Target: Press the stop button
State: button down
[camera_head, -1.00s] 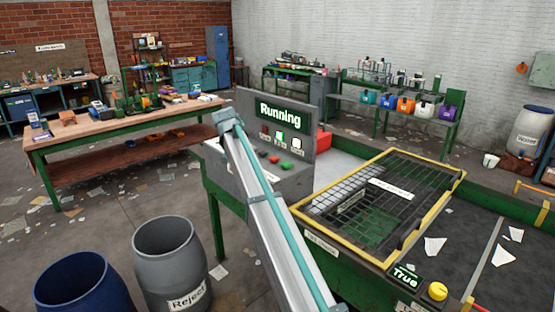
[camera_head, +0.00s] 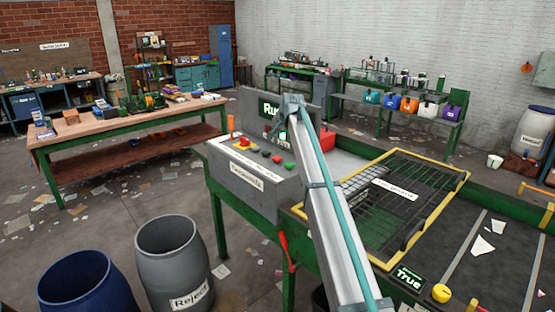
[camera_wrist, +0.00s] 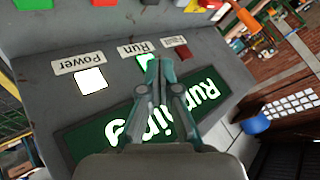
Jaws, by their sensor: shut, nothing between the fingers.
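The grey control console (camera_head: 245,187) stands left of my arm in the head view. Its sloped top carries a row of coloured buttons, among them a red button (camera_head: 265,153) and a green button (camera_head: 290,164); I cannot read which is marked stop. The wrist view, upside down, shows a red button (camera_wrist: 100,3) and a green button (camera_wrist: 31,4) cut by the top edge. My gripper (camera_wrist: 160,66) is shut and empty, in front of the upright panel near the lit green Run lamp (camera_wrist: 146,60).
The display (camera_wrist: 150,118) reads Running. White Power and dark red lamps flank the Run lamp. An orange lever (camera_head: 231,125) rises at the console's left end. A yellow-framed grille (camera_head: 462,182) lies right of my arm. Barrels (camera_head: 172,262) stand at front left.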

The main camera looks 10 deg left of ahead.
aim_at(278, 158)
jog(key=shift+f+b, duration=1.5)
jog(key=shift+f, duration=2.9)
jog(key=shift+f, duration=0.2)
jog(key=shift+f, duration=0.25)
jog(key=shift+f+b, duration=0.3)
jog(key=shift+f, duration=0.25)
jog(key=shift+r, duration=0.1)
jog(key=shift+r+p, duration=0.35)
jog(key=shift+r, duration=0.5)
jog(key=shift+r, duration=0.15)
jog(key=shift+r+p, duration=0.9)
jog(key=shift+r, duration=1.5)
